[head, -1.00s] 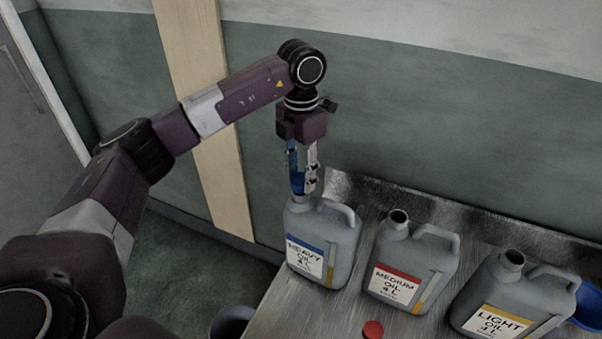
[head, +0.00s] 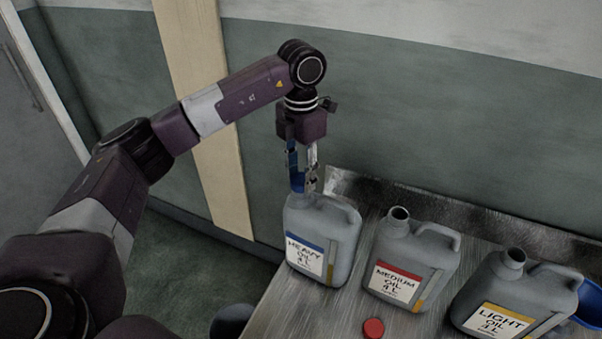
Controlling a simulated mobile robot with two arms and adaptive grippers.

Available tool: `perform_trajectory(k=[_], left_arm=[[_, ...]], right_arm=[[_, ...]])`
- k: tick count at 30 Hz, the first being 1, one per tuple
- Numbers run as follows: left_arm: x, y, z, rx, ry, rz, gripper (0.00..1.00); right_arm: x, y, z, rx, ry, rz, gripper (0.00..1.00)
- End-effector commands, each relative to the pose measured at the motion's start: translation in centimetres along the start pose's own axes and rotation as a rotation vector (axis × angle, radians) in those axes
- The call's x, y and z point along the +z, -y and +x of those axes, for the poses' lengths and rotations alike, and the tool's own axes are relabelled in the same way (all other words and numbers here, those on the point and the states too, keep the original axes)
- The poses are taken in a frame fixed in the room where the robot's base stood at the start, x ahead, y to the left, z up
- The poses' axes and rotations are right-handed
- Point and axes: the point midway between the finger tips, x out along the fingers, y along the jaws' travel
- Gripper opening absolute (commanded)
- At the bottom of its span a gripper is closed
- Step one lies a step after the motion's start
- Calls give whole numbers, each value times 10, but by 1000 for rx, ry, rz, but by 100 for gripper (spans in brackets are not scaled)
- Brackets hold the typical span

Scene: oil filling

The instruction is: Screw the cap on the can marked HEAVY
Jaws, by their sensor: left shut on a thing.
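The can marked HEAVY (head: 325,235) is grey with a blue-striped label and stands upright at the left end of the metal table. My left gripper (head: 304,184) points straight down over its neck. It is shut on a blue cap (head: 298,182), which is at the mouth of the can. The fingers hide much of the cap and the neck, so I cannot tell how far the cap is seated. My right gripper is not in view.
The MEDIUM can (head: 411,262) and the LIGHT can (head: 516,296) stand uncapped to the right on the table (head: 290,309). A red cap (head: 373,328) lies in front of MEDIUM. A blue object (head: 590,305) is partly visible behind LIGHT. The wall is close behind.

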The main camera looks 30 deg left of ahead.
Motion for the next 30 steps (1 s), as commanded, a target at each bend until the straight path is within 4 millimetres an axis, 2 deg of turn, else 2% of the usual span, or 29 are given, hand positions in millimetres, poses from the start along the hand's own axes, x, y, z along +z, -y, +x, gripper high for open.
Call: perform_trajectory(k=[30], left_arm=[[0,0,12,0,0,0,26]], right_arm=[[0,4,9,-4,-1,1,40]])
